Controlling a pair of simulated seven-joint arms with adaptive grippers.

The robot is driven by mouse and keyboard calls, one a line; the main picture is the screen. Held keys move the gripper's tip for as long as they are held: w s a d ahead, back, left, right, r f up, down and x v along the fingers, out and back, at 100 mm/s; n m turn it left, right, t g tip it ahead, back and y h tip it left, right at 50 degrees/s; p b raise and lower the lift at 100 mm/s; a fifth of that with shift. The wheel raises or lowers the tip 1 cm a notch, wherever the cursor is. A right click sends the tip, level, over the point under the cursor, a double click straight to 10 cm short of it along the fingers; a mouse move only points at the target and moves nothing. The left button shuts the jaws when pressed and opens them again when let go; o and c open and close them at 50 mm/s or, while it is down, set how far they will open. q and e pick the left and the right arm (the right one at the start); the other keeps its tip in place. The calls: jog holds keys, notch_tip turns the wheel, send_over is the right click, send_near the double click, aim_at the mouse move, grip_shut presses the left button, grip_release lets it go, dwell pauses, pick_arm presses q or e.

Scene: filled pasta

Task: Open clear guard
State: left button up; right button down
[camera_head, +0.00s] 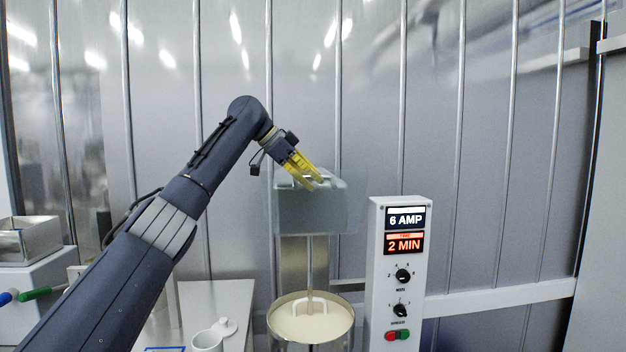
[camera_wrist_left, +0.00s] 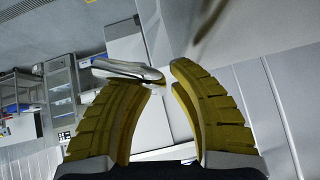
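The clear guard (camera_head: 325,222) is a see-through, bluish box shape around the grey mixer head (camera_head: 305,205), above the bowl, in the head view. My left gripper (camera_head: 315,182) has yellow fingers and reaches down to the top of the mixer head, overlapping the guard in the picture. In the left wrist view the two fingers (camera_wrist_left: 164,80) are apart with a gap between their tips. A shiny silver piece (camera_wrist_left: 125,69) lies at the left fingertip; I cannot tell whether they touch. The guard is not clearly made out there. My right gripper is not in view.
A round bowl (camera_head: 311,318) with pale contents stands below the mixer head. A white control box (camera_head: 398,270) with lit displays and knobs stands to the right. A white mug (camera_head: 207,341) is on the table (camera_head: 215,300). A metal bin (camera_head: 28,240) is at the far left.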

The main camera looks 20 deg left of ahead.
pick_arm(q)
jog(key=shift+r, duration=0.1)
dwell(0.3)
jog(key=shift+r, duration=0.1)
jog(key=shift+s+a+r, duration=0.1)
jog(key=shift+r, duration=0.1)
jog(key=v, duration=1.1)
jog(key=shift+a, duration=0.15)
jog(key=shift+s, duration=0.1)
